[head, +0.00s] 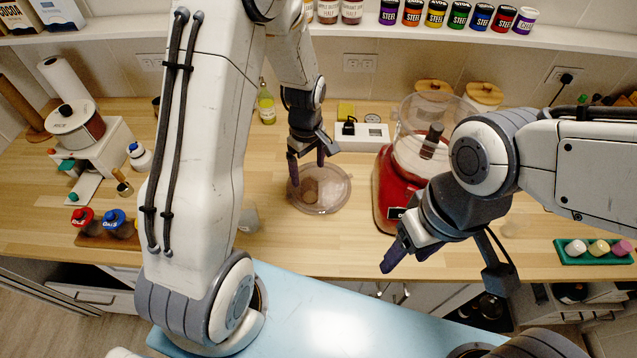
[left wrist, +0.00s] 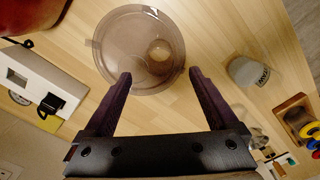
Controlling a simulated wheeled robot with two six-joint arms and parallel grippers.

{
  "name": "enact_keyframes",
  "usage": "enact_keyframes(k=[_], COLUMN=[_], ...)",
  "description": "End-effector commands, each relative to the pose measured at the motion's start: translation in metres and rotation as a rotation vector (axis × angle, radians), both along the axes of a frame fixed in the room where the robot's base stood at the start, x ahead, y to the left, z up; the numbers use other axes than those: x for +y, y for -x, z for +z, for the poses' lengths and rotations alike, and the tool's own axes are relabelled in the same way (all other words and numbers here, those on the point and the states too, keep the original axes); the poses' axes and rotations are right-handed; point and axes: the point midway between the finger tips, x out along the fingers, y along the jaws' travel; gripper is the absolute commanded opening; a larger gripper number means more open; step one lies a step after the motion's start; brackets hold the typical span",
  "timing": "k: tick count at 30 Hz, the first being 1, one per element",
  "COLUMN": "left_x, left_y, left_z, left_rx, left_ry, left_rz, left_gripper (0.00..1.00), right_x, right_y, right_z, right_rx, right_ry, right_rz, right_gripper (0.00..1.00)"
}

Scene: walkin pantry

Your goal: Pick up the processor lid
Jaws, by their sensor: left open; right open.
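The processor lid is a clear, greyish round disc (head: 335,193) lying on the wooden counter, left of the red food processor (head: 388,205). In the left wrist view the lid (left wrist: 125,35) shows whole, with a round raised part right of its middle. My left gripper (head: 307,171) is open and points down over the back part of the lid. In the left wrist view its fingertips (left wrist: 160,75) appear at the lid's near edge, with nothing between them; whether they touch it cannot be told.
Red- and blue-lidded jars (head: 118,222) are further left. A green tray (head: 585,257) is at the right.

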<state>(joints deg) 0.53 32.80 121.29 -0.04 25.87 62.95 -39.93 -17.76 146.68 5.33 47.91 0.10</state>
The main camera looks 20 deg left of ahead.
Motion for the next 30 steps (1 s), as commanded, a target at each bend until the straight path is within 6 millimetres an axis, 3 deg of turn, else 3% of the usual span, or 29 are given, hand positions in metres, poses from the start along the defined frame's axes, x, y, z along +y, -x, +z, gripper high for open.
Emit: enact_keyframes(k=[3,11,21,30], left_x=[0.000,0.001,0.004,0.004], left_y=[0.001,0.000,-0.002,-0.003], left_z=[-0.017,-0.033,-0.073,-0.080], left_rx=[0.004,0.004,0.004,-0.001], left_ry=[0.000,0.000,0.000,0.000], left_rz=[-0.002,-0.004,-0.005,-0.005], left_gripper=[0.93,0.93,0.93,0.93], right_x=[0.000,0.000,0.000,0.000], right_y=[0.000,0.000,0.000,0.000], right_z=[0.005,0.012,0.032,0.032], right_rx=[0.000,0.000,-0.001,-0.001], right_ry=[0.000,0.000,0.000,0.000], right_rz=[0.001,0.002,0.006,0.006], right_gripper=[0.61,0.61,0.61,0.61])
